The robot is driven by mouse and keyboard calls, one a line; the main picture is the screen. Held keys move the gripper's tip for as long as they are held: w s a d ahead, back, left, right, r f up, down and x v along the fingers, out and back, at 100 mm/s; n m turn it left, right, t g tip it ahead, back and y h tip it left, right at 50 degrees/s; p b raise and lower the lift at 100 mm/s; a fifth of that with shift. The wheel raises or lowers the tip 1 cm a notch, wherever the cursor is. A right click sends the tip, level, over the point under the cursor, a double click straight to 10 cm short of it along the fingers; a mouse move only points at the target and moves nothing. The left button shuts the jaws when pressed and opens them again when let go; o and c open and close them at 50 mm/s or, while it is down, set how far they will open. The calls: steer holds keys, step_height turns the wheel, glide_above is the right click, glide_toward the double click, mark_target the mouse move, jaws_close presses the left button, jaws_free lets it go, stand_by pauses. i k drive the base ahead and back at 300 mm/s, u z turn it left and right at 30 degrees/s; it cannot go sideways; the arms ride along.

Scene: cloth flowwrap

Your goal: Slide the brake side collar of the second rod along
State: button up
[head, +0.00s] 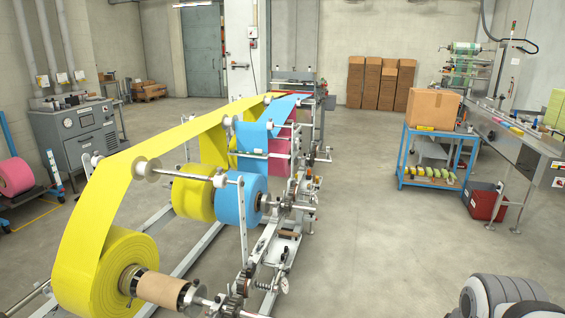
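The unwind stand carries several rolls on rods. At the front, a large yellow roll (105,270) sits on a rod with a brown core (160,289) and a metal collar (196,292) at its right. Behind it, a blue roll (240,200) and a yellow roll (193,193) are side by side, apparently on the second rod. A metal collar (267,203) shows right of the blue roll, close to its core. Further right on that side is metal hardware (298,198) on the frame, perhaps the brake. My gripper is not in view; a grey rounded arm part, likely mine, shows at lower right.
Yellow web runs over guide rollers (147,167) above the rolls. Metal frame rails and gear parts (235,305) crowd the stand's right side. A blue cart (432,187) with a cardboard box (433,108) stands right. The floor (385,230) between stand and cart is clear.

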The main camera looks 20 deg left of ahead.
mark_target(221, 181)
steer(key=u, duration=0.25)
steer(key=i, duration=1.4)
steer(key=u, duration=0.9)
steer(key=k, duration=0.8)
steer(key=u, duration=0.2)
steer(key=i, duration=0.9)
steer(key=z, duration=0.1)
